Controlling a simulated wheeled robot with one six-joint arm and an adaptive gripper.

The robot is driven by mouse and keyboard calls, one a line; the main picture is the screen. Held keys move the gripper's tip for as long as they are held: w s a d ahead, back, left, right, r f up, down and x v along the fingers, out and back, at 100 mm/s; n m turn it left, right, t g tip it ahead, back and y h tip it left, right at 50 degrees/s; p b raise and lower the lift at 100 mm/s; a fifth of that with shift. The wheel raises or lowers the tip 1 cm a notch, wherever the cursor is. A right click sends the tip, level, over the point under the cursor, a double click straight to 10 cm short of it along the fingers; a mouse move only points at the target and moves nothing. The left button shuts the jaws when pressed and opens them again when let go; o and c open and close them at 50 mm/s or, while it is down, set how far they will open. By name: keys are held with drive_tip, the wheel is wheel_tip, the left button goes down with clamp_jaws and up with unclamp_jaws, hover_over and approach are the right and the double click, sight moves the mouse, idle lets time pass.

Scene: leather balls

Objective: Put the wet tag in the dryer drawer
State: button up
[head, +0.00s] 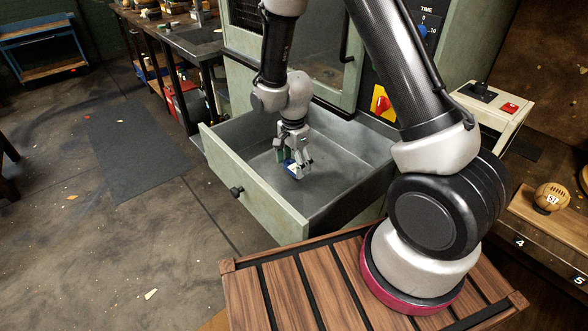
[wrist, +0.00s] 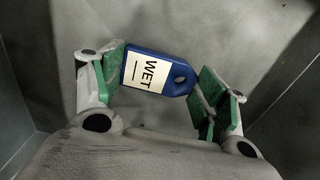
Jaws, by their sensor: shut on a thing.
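The wet tag (wrist: 152,73) is blue with a white label reading "WET" and a hole at one end. My gripper (wrist: 158,88) is shut on it, with a green pad against each end of the tag. In the head view my gripper (head: 294,168) points down inside the open dryer drawer (head: 258,196), and the tag (head: 291,167) shows as a small blue and white patch between the fingers. The drawer is pale green with a grey inside and a dark knob. I cannot tell whether the tag touches the drawer floor.
The drawer walls stand around my gripper, and the drawer floor looks bare. The dryer cabinet (head: 243,92) rises behind, with a red switch (head: 382,105) on its front. A ball marked 57 (head: 551,197) sits on a wooden rack at the right. Open floor lies left.

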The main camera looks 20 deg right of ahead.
drive_tip(key=shift+f, duration=1.35)
drive_tip(key=shift+f, duration=0.15)
drive_tip(key=o, duration=0.8)
wheel_tip(320, 180, up, 12)
wheel_tip(320, 180, up, 12)
drive_tip(key=n+t, duration=0.1)
drive_tip(key=n, duration=0.3)
hover_over(293, 166)
drive_tip(key=s+d, duration=0.3)
drive_tip(key=d, duration=0.3)
drive_tip(key=s+d+r+n+t, duration=0.1)
drive_tip(key=s+d+r+n, duration=0.2)
drive_tip(key=s, duration=0.3)
drive_tip(key=s+d+r+n+t, duration=0.1)
drive_tip(key=s+d+r+n, duration=0.2)
drive_tip(key=s+r, duration=0.2)
drive_tip(key=s+d+r+n+t, duration=0.1)
drive_tip(key=s+d+r+n, duration=0.2)
drive_tip(key=s+r, duration=0.2)
drive_tip(key=shift+s+d, duration=0.15)
drive_tip(key=shift+s, duration=0.8)
drive_tip(key=shift+s+d, duration=0.15)
drive_tip(key=shift+s, duration=0.8)
